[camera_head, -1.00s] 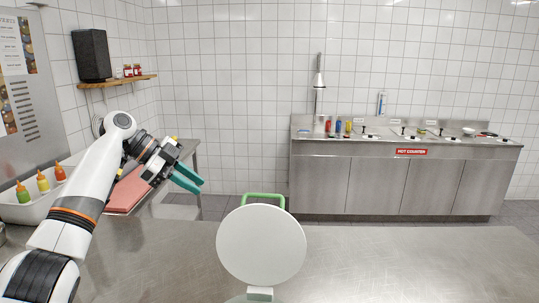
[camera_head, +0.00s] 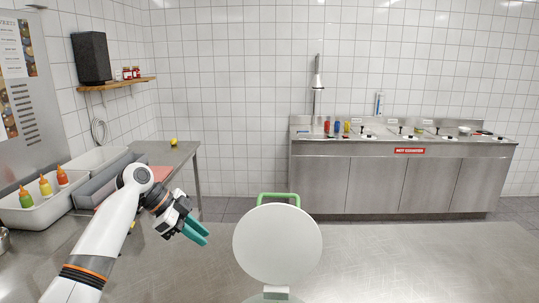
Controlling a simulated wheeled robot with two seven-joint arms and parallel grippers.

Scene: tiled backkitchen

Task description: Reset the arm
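My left arm comes in from the left over the steel table. My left gripper (camera_head: 196,232), with teal fingers, is above the table at left of centre, left of a white round lid. Its two fingers lie close together, and I cannot tell whether they are open or shut. No object shows between them. My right gripper is not in view.
The white round lid (camera_head: 277,245) stands upright at the front centre, with a green handle (camera_head: 279,197) behind it. Sauce bottles (camera_head: 45,186) stand in a white bin at left. The steel table (camera_head: 420,255) is clear at right. A hot counter (camera_head: 400,180) stands at the back wall.

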